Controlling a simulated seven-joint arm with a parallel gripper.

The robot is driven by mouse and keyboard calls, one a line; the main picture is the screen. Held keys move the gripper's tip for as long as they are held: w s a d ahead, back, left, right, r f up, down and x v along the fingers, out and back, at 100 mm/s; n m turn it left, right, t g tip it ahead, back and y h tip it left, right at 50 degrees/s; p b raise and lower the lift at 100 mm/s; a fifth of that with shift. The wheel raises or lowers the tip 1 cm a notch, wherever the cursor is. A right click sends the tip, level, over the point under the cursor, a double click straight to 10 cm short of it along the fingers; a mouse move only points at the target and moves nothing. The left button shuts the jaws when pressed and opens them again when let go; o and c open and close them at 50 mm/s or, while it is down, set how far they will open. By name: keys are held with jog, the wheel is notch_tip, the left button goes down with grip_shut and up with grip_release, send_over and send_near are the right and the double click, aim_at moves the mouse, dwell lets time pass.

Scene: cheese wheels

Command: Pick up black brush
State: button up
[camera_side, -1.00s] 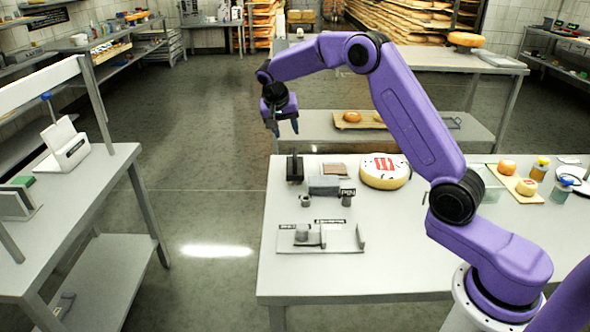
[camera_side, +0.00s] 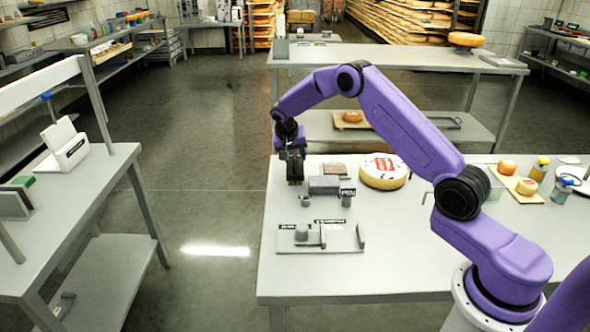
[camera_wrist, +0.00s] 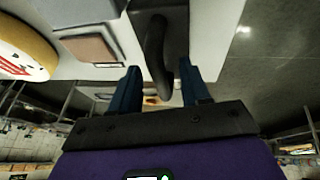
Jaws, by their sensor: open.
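The black brush (camera_side: 294,172) stands at the far left corner of the metal table (camera_side: 400,270). In the wrist view its dark handle (camera_wrist: 155,55) reaches between the two blue fingers of my gripper (camera_wrist: 160,88), with a gap on each side. My gripper (camera_side: 291,156) is open and pointed down over the brush in the side view. It covers the upper part of the brush there, so I cannot tell from that view how deep the handle sits between the fingers.
A cheese wheel with a red label (camera_side: 384,171) lies to the right of the brush. A grey block (camera_side: 323,185) and a small brown-topped box (camera_side: 333,169) are close by. A fixture plate (camera_side: 343,240) lies nearer the front. The table's left edge is close to the brush.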

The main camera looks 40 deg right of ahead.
jog(key=shift+w+d+f, duration=0.1)
jog(key=shift+d+f, duration=0.05)
jog(key=shift+f, duration=0.25)
grip_shut()
jog(key=shift+r, duration=0.2)
jog(key=shift+r, duration=0.65)
jog(key=s+a+r, duration=0.3)
jog(key=s+r, duration=0.8)
jog(key=s, duration=0.2)
jog(key=shift+s+r, duration=0.2)
jog(key=shift+s, duration=0.2)
